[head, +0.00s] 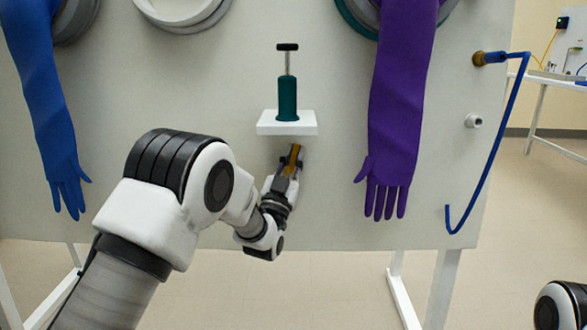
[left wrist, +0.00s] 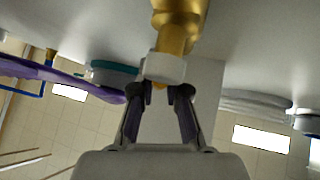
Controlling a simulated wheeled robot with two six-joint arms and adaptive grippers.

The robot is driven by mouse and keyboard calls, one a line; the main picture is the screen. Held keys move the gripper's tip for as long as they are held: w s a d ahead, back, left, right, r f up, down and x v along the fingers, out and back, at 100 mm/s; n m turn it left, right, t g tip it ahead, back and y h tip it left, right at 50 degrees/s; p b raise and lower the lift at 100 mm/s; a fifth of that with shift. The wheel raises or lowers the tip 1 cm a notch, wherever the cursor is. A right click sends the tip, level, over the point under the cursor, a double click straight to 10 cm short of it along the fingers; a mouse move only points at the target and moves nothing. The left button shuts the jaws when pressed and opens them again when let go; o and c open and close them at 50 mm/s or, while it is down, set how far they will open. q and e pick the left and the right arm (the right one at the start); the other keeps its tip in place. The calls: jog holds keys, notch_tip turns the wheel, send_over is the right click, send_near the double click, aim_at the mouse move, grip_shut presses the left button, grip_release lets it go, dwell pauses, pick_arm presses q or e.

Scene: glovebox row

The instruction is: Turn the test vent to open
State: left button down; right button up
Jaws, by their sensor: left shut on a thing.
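The test vent appears to be the brass fitting (head: 294,156) low on the grey panel, just below a small white shelf. In the left wrist view it is a brass body (left wrist: 178,28) with a pale collar (left wrist: 166,67) and a small brass tip. My left gripper (head: 287,172) reaches up to it from below. In the left wrist view its dark fingertips (left wrist: 166,94) are closed in on the collar end of the vent. The fingers partly hide the grip, and I cannot read the vent's setting. My right gripper is out of view.
A green hand pump (head: 287,98) stands on the white shelf (head: 287,128) just above. A purple glove (head: 398,110) hangs to the right, a blue glove (head: 45,100) to the left. A blue hose (head: 497,148) hangs at the panel's right edge.

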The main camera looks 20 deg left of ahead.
pick_arm(q)
jog(key=shift+s+a+n+t+y, duration=0.1)
jog(key=shift+a+n+t+y, duration=0.1)
jog(key=shift+n+y, duration=0.65)
jog(key=shift+a+n+t+y, duration=0.15)
jog(key=shift+a+n+y, duration=0.1)
jog(key=shift+n+y, duration=0.6)
jog(key=shift+s+a+n+t+y, duration=0.1)
jog(key=shift+a+n+t+y, duration=0.1)
jog(key=shift+n+y, duration=0.6)
jog(key=shift+r, duration=0.1)
jog(key=c, duration=1.2)
grip_release()
jog(key=shift+o, duration=0.2)
jog(key=v, duration=1.2)
